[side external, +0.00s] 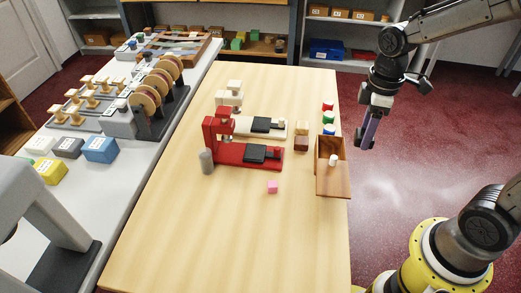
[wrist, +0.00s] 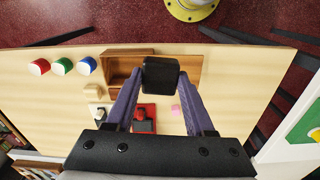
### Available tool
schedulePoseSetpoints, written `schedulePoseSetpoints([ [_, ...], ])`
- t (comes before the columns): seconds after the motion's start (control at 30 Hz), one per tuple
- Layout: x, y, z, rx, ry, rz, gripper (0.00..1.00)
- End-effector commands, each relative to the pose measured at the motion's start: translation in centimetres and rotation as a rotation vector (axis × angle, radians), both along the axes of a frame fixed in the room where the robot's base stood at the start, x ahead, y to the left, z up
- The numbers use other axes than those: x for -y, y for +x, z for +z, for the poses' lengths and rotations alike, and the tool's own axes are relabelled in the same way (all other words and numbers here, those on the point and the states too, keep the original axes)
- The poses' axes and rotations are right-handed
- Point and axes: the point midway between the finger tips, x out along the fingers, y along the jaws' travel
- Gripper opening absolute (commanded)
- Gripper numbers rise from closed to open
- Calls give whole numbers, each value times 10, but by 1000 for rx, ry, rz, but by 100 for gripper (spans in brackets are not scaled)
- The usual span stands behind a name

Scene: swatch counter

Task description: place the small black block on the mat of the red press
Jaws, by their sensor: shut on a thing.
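My gripper (side external: 364,146) is raised beyond the right edge of the table in the side view, with its purple fingers pointing down. In the wrist view the small black block (wrist: 160,74) is gripped between the two fingertips; in the side view I cannot make it out from the fingers. The red press (side external: 234,152) stands mid-table, left of my gripper. Its black mat (side external: 256,154) lies on the red base, right of the press column, and looks empty. In the wrist view the red press (wrist: 148,110) is partly hidden behind my gripper.
A white press (side external: 275,133) with its own black mat stands just behind the red one. An open wooden box (side external: 333,184) sits at the table's right edge, near red, green and blue cylinders (side external: 328,117). A pink cube (side external: 272,187) lies in front. The front table area is clear.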

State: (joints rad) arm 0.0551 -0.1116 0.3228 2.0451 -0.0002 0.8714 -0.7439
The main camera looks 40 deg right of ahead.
Motion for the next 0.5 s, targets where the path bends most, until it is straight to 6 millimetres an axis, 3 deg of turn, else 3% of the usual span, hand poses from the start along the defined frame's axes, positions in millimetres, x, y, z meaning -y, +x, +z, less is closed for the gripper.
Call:
schedulePoseSetpoints([
  [0.1,-22,40,9,7,2,-22,0],
  [0.3,-73,89,11,6,4,4,0],
  [0.5,-108,102,0,-8,1,81,0],
])
